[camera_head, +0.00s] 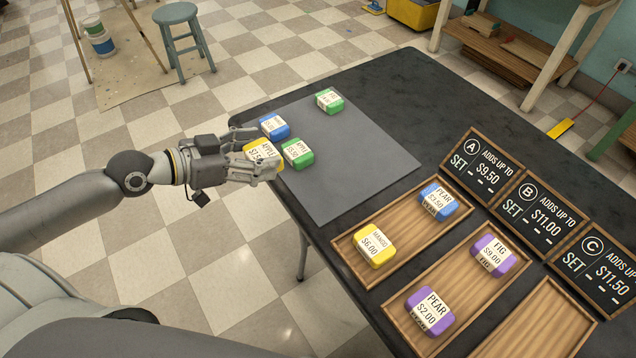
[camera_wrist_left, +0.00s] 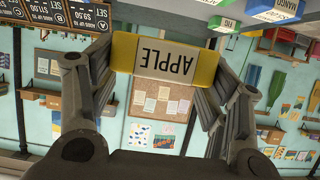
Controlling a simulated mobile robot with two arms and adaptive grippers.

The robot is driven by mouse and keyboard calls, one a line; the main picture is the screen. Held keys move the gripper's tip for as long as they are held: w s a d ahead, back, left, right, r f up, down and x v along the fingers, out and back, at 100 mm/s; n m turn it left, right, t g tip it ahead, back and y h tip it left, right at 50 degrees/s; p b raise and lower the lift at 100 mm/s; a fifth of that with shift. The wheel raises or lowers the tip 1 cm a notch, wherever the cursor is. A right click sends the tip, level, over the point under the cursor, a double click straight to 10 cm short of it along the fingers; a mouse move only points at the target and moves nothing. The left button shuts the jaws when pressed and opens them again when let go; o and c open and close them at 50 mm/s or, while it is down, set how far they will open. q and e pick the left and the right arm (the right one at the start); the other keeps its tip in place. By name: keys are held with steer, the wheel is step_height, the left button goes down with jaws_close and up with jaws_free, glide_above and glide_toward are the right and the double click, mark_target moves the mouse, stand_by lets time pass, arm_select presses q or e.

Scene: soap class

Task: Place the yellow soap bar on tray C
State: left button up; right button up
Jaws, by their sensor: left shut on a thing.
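My left gripper (camera_head: 266,155) is shut on a yellow soap bar labelled APPLE (camera_head: 261,149), at the left edge of the grey mat. The same bar shows in the left wrist view (camera_wrist_left: 165,60), squeezed between both fingers (camera_wrist_left: 160,80). I cannot tell how high it is above the table. Tray C (camera_head: 545,325) is the wooden tray at the bottom right, cut off by the frame; its visible part is empty. Its board C (camera_head: 600,262) reads $11.50. Another yellow bar, MANGO $6.00 (camera_head: 375,243), lies on tray A (camera_head: 345,245). My right gripper is out of view.
A blue bar (camera_head: 274,127) and a green bar (camera_head: 298,153) lie close to the held bar. Another green bar (camera_head: 329,100) lies farther back on the mat (camera_head: 350,165). Tray A also holds a blue PEAR bar (camera_head: 438,201). Tray B (camera_head: 452,275) holds two purple bars.

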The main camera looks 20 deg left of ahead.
arm_select(q)
steer(key=w+d+f, duration=0.1)
steer(key=d, duration=0.1)
steer(key=w+d+f+p, duration=0.1)
steer(key=d, duration=0.1)
steer(key=w+d+f, duration=0.1)
steer(key=d, duration=0.1)
steer(key=shift+d, duration=0.3)
glide_above(318, 193)
step_height(318, 193, down, 6)
steer(key=shift+s+a+r, duration=0.1)
steer(key=shift+a+r, duration=0.05)
steer(key=shift+f+p, duration=0.3)
steer(key=shift+f, duration=1.2)
steer(key=shift+f, duration=0.1)
steer(key=shift+f+b, duration=0.15)
steer(key=shift+b, duration=0.15)
steer(key=o, duration=1.1)
